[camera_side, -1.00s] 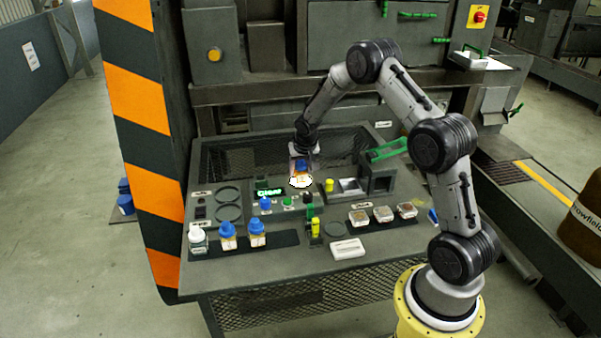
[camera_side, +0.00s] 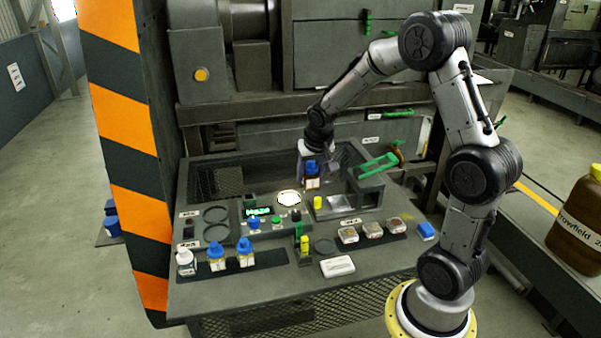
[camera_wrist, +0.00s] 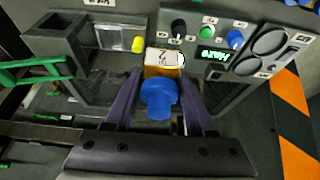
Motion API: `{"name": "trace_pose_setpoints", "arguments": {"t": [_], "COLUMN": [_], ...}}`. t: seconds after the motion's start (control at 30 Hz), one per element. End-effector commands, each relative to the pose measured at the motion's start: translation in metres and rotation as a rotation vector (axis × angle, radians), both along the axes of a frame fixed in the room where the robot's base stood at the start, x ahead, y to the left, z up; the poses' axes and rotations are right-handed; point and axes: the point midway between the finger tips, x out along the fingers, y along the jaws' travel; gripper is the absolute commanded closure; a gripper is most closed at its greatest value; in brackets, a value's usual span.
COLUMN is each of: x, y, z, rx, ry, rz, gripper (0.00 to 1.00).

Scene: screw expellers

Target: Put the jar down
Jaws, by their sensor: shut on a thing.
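The held jar (camera_side: 312,182) is brown with a blue lid and a white label. It looks upright in the side view. My gripper (camera_side: 311,166) is shut on it near the lid, above the back of the console, up and right of a bright white lit disc (camera_side: 289,198). In the wrist view the jar's blue lid (camera_wrist: 159,95) sits between my two dark fingers, and its label (camera_wrist: 162,57) faces the panel. Two similar blue-lidded jars (camera_side: 216,256) (camera_side: 246,253) and a white-lidded jar (camera_side: 186,263) stand on a dark strip at front left.
A green-lit display (camera_side: 258,211) and knobs are beside the disc. A dark open-framed box (camera_side: 364,193) with a green lever (camera_side: 379,165) stands right. Several small clear boxes (camera_side: 373,229) sit at right.

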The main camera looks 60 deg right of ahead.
Motion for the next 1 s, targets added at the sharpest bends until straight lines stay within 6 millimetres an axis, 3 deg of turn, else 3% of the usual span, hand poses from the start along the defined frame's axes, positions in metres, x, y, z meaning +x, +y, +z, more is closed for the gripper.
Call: {"name": "trace_pose_setpoints", "arguments": {"t": [0.27, 0.37, 0.7, 0.9, 1.0], "x": [-0.012, -0.007, 0.008, 0.009, 0.012], "y": [0.02, 0.043, 0.153, 0.196, 0.205], "z": [0.003, -0.01, -0.079, -0.1, -0.101], "rx": [-0.001, -0.003, -0.008, 0.001, 0.003], "ry": [0.0, 0.003, 0.004, 0.001, -0.004], "rz": [0.033, 0.109, 0.541, 0.726, 0.766], "gripper": [1.0, 1.0, 1.0, 1.0, 1.0]}}
